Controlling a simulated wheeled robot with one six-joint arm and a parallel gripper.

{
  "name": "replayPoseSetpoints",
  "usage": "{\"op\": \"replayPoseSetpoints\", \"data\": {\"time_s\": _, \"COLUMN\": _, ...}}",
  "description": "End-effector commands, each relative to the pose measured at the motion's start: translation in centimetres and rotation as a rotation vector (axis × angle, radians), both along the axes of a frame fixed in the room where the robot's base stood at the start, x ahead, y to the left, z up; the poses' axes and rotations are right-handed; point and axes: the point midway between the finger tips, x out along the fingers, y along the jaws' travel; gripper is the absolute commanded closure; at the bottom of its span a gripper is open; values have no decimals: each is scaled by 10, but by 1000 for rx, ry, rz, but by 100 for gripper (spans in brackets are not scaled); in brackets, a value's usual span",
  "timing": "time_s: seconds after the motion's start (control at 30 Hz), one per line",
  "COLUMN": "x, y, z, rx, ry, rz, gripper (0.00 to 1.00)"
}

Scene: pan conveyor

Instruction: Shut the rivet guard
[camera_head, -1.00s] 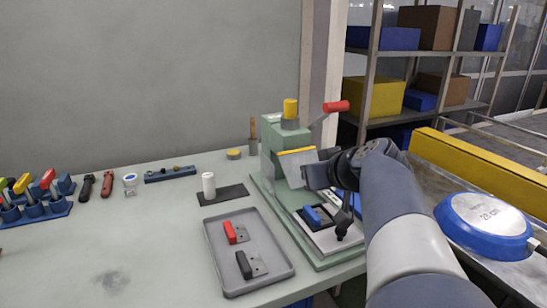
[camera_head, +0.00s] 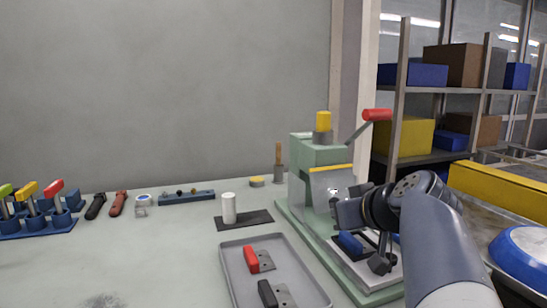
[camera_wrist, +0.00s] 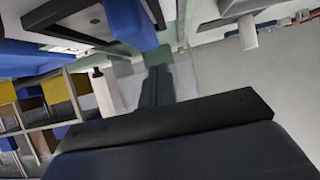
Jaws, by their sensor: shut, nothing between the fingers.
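The green rivet press (camera_head: 305,150) stands at the right of the bench. Its guard (camera_head: 328,186), a grey see-through panel with a yellow top edge, hangs at the front of the press head and looks tilted. My gripper (camera_head: 343,212) is shut and empty, close against the lower right part of the guard. I cannot tell whether it touches. In the wrist view the shut fingers (camera_wrist: 155,86) point up the picture, with a pale panel beside them. A blue-handled part (camera_head: 350,242) sits in the fixture under the head, partly hidden by my gripper.
A grey tray (camera_head: 236,270) with a red-handled and a black-handled part lies left of the press. A red-knobbed lever (camera_head: 377,115) sticks out at the press's upper right. A yellow rail (camera_head: 505,187) and a blue pan (camera_head: 525,252) are at the right.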

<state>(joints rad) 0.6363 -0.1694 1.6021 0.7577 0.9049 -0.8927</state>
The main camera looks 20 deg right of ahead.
Motion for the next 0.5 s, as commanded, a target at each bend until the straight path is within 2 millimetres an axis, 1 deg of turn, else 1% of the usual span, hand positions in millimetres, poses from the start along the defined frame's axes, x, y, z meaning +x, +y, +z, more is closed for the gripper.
{"op": "replayPoseSetpoints", "data": {"time_s": 0.03, "x": 3, "y": 0, "z": -6, "rx": 0, "ry": 1, "rz": 1, "gripper": 100}}
{"op": "replayPoseSetpoints", "data": {"time_s": 0.1, "x": 7, "y": 1, "z": -9, "rx": 1, "ry": 2, "rz": 2, "gripper": 100}}
{"op": "replayPoseSetpoints", "data": {"time_s": 0.5, "x": 17, "y": 1, "z": -15, "rx": 0, "ry": 1, "rz": 1, "gripper": 100}}
